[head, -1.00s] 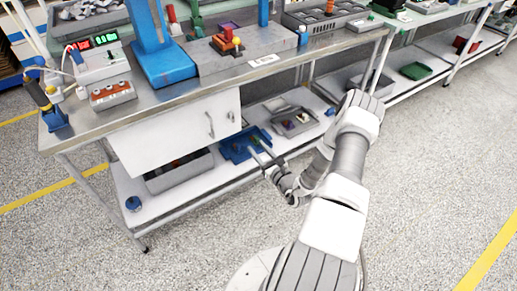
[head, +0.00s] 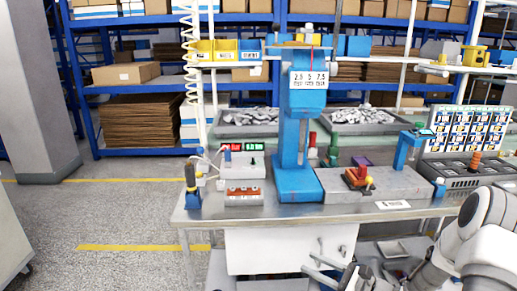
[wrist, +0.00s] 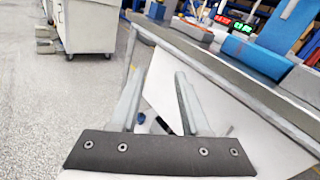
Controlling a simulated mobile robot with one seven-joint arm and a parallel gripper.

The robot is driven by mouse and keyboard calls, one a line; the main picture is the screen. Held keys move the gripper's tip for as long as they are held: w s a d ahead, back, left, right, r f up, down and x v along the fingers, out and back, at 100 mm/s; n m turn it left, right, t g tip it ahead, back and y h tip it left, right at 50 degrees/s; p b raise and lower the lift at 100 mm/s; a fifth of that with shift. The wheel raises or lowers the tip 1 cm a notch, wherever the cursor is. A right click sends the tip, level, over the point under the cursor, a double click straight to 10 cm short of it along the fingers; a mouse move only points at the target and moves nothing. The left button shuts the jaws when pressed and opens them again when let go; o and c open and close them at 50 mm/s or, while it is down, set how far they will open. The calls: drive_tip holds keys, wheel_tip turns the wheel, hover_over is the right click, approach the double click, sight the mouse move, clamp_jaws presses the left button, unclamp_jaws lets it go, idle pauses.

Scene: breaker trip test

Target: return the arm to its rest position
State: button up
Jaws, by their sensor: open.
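My gripper (head: 318,268) shows at the bottom of the head view, low in front of the workbench (head: 270,211) and its white cabinet (head: 285,247). In the wrist view my gripper (wrist: 158,80) has its two fingers apart with nothing between them. My arm comes in from the lower right of the head view, bent, in front of the bench's right part. The cabinet's white front (wrist: 215,105) lies behind the fingers in the wrist view; I cannot tell the exact gap.
On the bench stand a blue press (head: 297,140), a meter with red and green displays (head: 242,160) and a grey block with an orange part (head: 358,178). A wheeled grey cabinet (wrist: 88,25) stands away on the floor. Open floor (head: 120,215) lies left of the bench.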

drive_tip(key=s+a+r+n+g+h+p, duration=0.35)
drive_tip(key=s+a+r+n+g, duration=0.75)
drive_tip(key=s, duration=0.4)
drive_tip(key=s+d+r+n+t+h+p, duration=0.2)
drive_tip(key=s+d+r+n+h, duration=0.1)
drive_tip(key=r, duration=0.4)
drive_tip(key=s+d+r+n+t+h+p, duration=0.2)
drive_tip(key=s+d+r+n+h, duration=0.1)
drive_tip(key=r, duration=0.4)
drive_tip(key=s+d+r+n+t+h+p, duration=0.1)
drive_tip(key=s+d+r+n+h+p, duration=0.2)
drive_tip(key=r+n, duration=0.3)
drive_tip(key=shift+s+r+t+h, duration=0.4)
drive_tip(key=shift+r+h, duration=0.25)
drive_tip(key=shift+r, duration=0.1)
